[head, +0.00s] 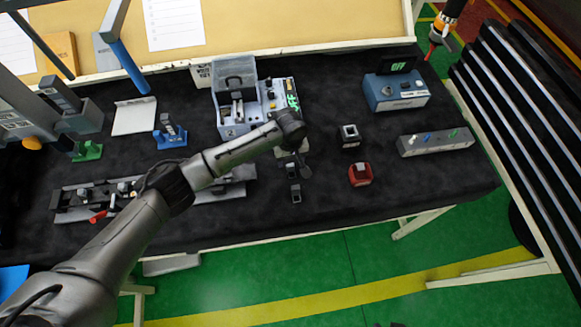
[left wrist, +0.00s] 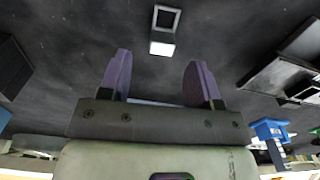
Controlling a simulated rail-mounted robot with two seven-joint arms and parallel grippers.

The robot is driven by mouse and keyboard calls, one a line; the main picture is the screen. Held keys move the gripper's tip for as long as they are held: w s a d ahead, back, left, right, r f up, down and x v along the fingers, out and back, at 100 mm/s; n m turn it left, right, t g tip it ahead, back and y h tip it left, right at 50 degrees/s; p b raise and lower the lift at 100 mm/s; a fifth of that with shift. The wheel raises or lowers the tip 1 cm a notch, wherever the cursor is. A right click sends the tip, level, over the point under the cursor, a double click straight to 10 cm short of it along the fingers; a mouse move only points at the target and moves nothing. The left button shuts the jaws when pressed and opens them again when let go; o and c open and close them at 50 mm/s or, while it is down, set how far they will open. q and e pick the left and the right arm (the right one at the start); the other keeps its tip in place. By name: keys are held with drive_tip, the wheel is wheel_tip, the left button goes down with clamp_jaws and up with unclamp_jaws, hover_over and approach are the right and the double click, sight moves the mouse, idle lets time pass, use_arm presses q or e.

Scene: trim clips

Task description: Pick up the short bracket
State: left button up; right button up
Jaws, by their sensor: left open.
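The short bracket seems to be the small dark grey piece with a square opening (head: 296,193) on the black tabletop, near the front edge; I cannot confirm its name. In the left wrist view the same piece (left wrist: 164,28) lies beyond the fingertips, roughly centred between them, with a bright pale end face towards me. My left gripper (head: 299,171) points down just behind it in the head view. In the left wrist view its two purple-grey fingers (left wrist: 158,75) are apart, with nothing between them.
Right of the gripper are a dark block (head: 350,137) and a red holder (head: 360,175). A long grey rail fixture (head: 225,190) lies left. A grey machine (head: 240,100) stands behind, with a blue OFF box (head: 397,92) and a grey switch bar (head: 436,142) further right.

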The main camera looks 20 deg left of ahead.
sight(291, 171)
use_arm(q)
drive_tip(key=shift+a+f, duration=0.1)
drive_tip(key=shift+f, duration=1.8)
drive_tip(key=c, duration=1)
